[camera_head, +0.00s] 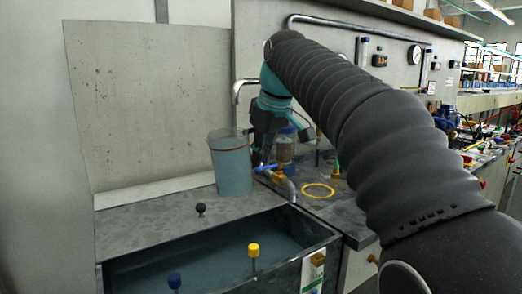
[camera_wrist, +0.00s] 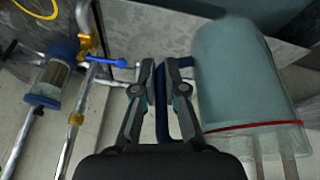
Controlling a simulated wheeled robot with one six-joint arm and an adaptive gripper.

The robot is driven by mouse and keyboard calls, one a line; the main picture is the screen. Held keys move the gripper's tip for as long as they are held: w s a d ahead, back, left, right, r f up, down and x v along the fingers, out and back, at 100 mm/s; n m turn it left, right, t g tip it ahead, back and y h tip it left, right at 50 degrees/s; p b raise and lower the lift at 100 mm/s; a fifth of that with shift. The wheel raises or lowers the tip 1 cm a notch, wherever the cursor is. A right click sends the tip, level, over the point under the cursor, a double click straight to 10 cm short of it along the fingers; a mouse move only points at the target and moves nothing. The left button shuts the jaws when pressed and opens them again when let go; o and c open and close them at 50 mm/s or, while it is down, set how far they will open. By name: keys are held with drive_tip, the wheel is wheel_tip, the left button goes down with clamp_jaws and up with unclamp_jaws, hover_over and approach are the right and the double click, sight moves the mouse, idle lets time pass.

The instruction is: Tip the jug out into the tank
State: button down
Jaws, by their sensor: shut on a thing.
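The jug (camera_head: 230,165) is a clear vessel filled with teal liquid almost to its rim. It looks upright, at the back of the grey counter behind the tank. In the wrist view the jug (camera_wrist: 240,75) fills the upper right, with a red line near the liquid level. My gripper (camera_wrist: 161,68) is shut on the jug's dark blue handle (camera_wrist: 162,115). In the head view my gripper (camera_head: 256,158) is on the jug's right side, partly hidden by my arm. The tank (camera_head: 295,225) is open-topped in front, with bluish liquid inside. Whether the jug touches the counter is unclear.
A filter with pipework (camera_head: 284,150) and a blue valve lever (camera_head: 268,169) stand close right of the jug. A yellow ring (camera_head: 318,190) lies farther right. Yellow (camera_head: 253,249) and blue (camera_head: 174,281) knobs rise in the tank area. A black knob (camera_head: 200,208) stands by the rim.

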wheel_tip(320, 180, down, 2)
drive_tip(key=t+h+b, duration=0.1)
drive_tip(key=b, duration=0.2)
drive_tip(key=shift+w+d+f+b, duration=0.15)
drive_tip(key=shift+f+b, duration=0.05)
drive_tip(key=shift+b, duration=0.15)
drive_tip(key=shift+n+t+h, duration=0.3)
drive_tip(key=shift+d+r+t+h+b, duration=0.2)
drive_tip(key=shift+d+t+h+b, duration=0.1)
drive_tip(key=shift+t+b, duration=0.15)
drive_tip(key=shift+r+n+t+h, duration=0.3)
drive_tip(key=shift+r+t+h, duration=0.1)
drive_tip(key=shift+r+t, duration=0.15)
idle(0.3)
drive_tip(key=shift+a+r+t+h, duration=0.1)
drive_tip(key=shift+r+t+h, duration=0.3)
drive_tip(key=shift+r+h, duration=0.1)
